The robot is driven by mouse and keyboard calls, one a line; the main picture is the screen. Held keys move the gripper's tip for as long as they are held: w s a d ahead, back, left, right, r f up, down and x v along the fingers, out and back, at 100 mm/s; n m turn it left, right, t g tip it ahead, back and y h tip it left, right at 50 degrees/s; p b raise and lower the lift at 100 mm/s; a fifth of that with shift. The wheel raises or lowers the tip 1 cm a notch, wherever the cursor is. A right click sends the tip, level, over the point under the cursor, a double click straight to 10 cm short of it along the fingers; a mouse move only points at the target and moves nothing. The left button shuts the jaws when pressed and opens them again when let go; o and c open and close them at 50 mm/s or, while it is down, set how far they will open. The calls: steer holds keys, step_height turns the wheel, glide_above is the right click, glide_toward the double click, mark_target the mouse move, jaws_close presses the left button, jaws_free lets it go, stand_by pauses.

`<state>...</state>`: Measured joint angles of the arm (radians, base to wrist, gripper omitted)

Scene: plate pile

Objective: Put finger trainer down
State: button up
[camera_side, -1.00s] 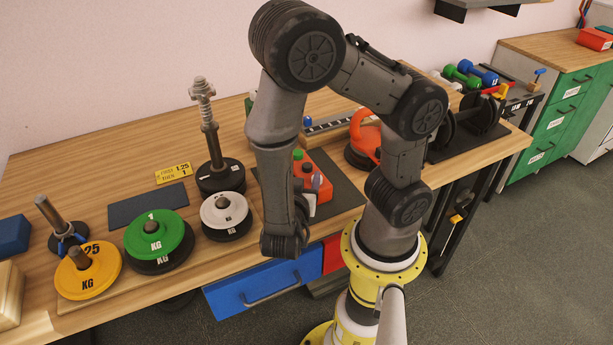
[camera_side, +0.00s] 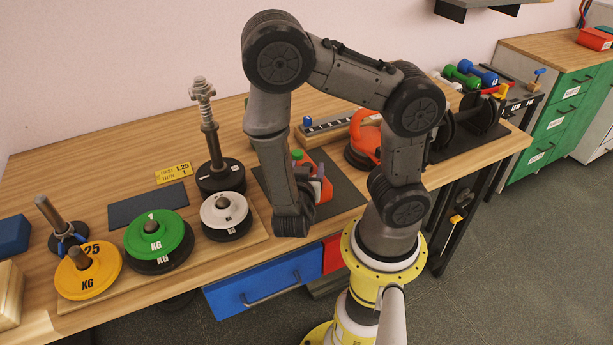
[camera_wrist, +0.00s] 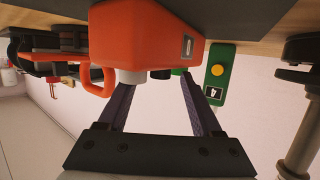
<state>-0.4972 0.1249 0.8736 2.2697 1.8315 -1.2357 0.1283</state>
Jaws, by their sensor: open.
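The finger trainer (camera_side: 321,170) is a red-orange block with coloured buttons, standing on a dark mat (camera_side: 344,197) in the side view. My arm's end hides part of it. In the wrist view its red body (camera_wrist: 150,35) fills the top middle, with a white button and a dark one at its lower edge. My gripper (camera_wrist: 158,85) is open, its two dark fingers apart and pointing at the trainer. The fingertips are close to the body; I cannot tell whether they touch it. In the side view the fingers are hidden.
White (camera_side: 226,211), green (camera_side: 158,229) and yellow (camera_side: 87,275) weight plates stand on a board to the left. A tall threaded post (camera_side: 208,120) rises behind. A red-handled object (camera_side: 365,135) is right of the trainer. A green box with a yellow button (camera_wrist: 217,75) shows in the wrist view.

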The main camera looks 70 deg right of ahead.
jaws_close()
